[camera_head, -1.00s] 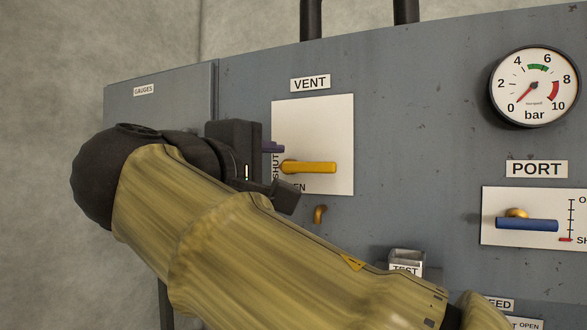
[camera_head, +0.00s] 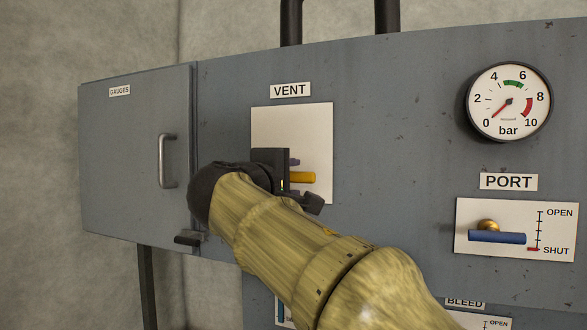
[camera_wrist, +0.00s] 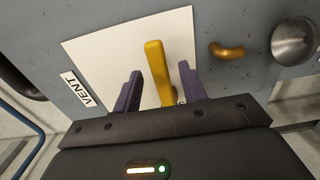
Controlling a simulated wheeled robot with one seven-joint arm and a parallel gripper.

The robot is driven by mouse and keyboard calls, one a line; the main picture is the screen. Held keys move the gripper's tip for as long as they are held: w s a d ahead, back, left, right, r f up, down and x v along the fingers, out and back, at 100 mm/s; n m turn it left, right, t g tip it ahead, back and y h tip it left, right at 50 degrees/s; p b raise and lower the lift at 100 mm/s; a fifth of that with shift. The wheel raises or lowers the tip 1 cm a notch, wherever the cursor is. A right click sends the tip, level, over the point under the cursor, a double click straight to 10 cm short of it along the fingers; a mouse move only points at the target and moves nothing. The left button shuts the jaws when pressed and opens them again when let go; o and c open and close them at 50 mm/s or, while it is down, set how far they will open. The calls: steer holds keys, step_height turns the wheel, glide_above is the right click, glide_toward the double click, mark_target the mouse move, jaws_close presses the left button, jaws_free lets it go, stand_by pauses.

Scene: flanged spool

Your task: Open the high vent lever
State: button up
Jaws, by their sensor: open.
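The yellow vent lever (camera_head: 303,178) lies about level on its white plate (camera_head: 310,125), under the VENT label (camera_head: 290,90). In the wrist view the lever (camera_wrist: 158,72) stands between the two purple fingers of my gripper (camera_wrist: 160,85), with a gap on each side. My gripper (camera_head: 296,179) is open, in front of the plate's lower left part. My wrist and arm hide the lever's left end and most of the plate's lower left, including its markings.
A gauge (camera_head: 509,102) reads near 0 bar at the right. Below it is the blue PORT lever (camera_head: 497,237). A cabinet door with a handle (camera_head: 168,160) is at the left. In the wrist view a small brass hook (camera_wrist: 228,51) and a grey cup (camera_wrist: 296,42) stick out beside the plate.

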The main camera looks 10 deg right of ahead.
mark_target(295, 178)
steer(key=x, duration=0.3)
steer(key=shift+w+p, duration=0.1)
steer(key=shift+p, duration=0.3)
jaws_close()
